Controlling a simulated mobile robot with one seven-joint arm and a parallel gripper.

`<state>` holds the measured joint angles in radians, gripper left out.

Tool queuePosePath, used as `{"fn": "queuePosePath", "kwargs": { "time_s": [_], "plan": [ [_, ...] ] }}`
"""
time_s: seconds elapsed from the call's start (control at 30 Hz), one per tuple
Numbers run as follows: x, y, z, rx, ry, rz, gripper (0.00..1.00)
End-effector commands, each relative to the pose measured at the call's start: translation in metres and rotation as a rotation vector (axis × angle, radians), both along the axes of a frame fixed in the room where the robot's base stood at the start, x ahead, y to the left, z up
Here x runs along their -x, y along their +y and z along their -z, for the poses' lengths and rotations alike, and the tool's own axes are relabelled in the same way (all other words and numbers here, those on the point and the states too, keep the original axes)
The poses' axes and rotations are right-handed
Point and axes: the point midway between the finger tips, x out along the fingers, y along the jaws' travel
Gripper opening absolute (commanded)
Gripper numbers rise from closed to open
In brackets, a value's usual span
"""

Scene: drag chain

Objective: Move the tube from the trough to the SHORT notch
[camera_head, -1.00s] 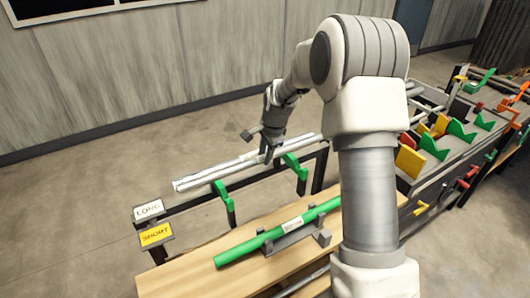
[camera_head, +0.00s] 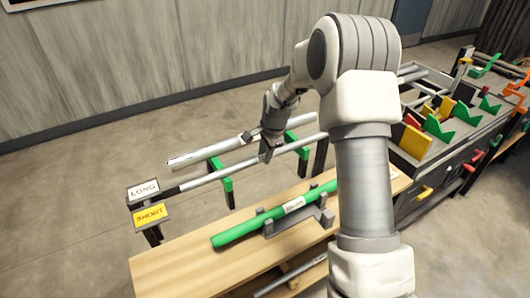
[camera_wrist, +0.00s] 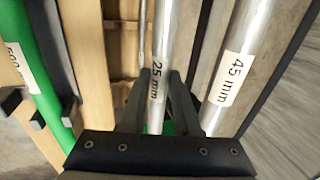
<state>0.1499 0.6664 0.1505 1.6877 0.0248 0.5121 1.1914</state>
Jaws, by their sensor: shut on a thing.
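My gripper (camera_head: 265,156) is shut on a thin silver tube (camera_head: 208,178) labelled 25 mm, also in the wrist view (camera_wrist: 160,50). The tube runs lengthwise over the black rack, across the green notched brackets (camera_head: 226,182); whether it touches them is unclear. The yellow SHORT sign (camera_head: 151,216) is at the rack's near left end, beside the white LONG sign (camera_head: 143,190).
A green tube (camera_head: 240,230) lies in a grey cradle (camera_head: 318,222) on the wooden table (camera_head: 190,270), on the near side of the rack. A bench with several coloured holders (camera_head: 440,125) stands at the right. The floor behind the rack is clear.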

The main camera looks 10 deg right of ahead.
Motion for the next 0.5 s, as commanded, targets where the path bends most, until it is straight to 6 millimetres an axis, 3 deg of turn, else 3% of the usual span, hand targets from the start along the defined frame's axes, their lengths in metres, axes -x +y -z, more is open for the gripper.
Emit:
{"fn": "queuePosePath", "kwargs": {
  "time_s": [0.3, 0.33, 0.5],
  "plan": [
    [-0.0009, -0.0002, 0.0011, 0.000, -0.003, 0.000, 0.00],
    [-0.0009, -0.0002, 0.0011, 0.000, -0.003, 0.000, 0.34],
    [-0.0007, -0.0002, 0.0015, 0.000, -0.002, 0.000, 0.65]
  ]
}}
